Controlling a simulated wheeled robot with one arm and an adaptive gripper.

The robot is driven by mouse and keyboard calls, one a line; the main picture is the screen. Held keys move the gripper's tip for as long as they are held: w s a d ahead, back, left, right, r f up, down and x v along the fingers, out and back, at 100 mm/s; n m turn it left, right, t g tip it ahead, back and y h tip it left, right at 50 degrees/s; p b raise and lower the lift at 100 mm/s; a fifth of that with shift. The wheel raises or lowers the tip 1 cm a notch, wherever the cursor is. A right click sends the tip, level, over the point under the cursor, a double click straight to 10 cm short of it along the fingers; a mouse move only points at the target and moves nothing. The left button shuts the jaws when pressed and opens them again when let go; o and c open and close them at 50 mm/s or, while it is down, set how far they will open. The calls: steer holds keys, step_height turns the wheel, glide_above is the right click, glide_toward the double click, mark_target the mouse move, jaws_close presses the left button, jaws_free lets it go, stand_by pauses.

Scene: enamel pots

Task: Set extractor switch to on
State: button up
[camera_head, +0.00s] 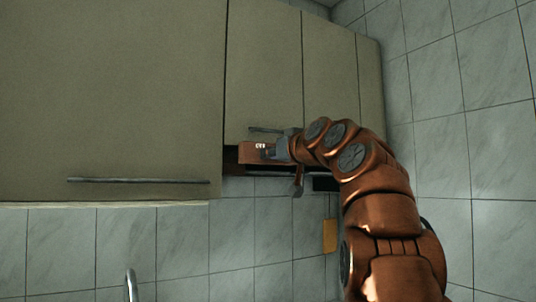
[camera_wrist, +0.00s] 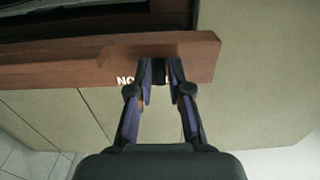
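The extractor hood (camera_head: 255,152) is a reddish-brown unit under the wall cabinets, with a small white marking on its front. In the wrist view, its brown front panel (camera_wrist: 60,72) runs across the upper part, with white lettering (camera_wrist: 125,81) partly hidden by my fingers. My gripper (camera_wrist: 162,68) is at this panel, its fingertips a little apart. A small dark piece (camera_wrist: 160,74), perhaps the switch, shows between them. I cannot tell whether the fingers press on it, nor its setting. In the head view my gripper (camera_head: 288,160) is beside the right part of the hood front, partly hidden by my arm.
Beige cabinets (camera_head: 112,95) with bar handles (camera_head: 138,181) are above and left of the hood. A tiled wall (camera_head: 432,90) is on the right. A yellow plate (camera_head: 329,236) is on the back wall. A faucet (camera_head: 131,284) shows at bottom left.

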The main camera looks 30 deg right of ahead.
jaws_close()
steer(key=shift+d, duration=0.15)
steer(key=shift+s+d, duration=0.1)
steer(key=shift+d, duration=0.9)
steer(key=shift+o, duration=2.3)
jaws_free()
steer(key=s+a, duration=0.1)
steer(key=s, duration=1.1)
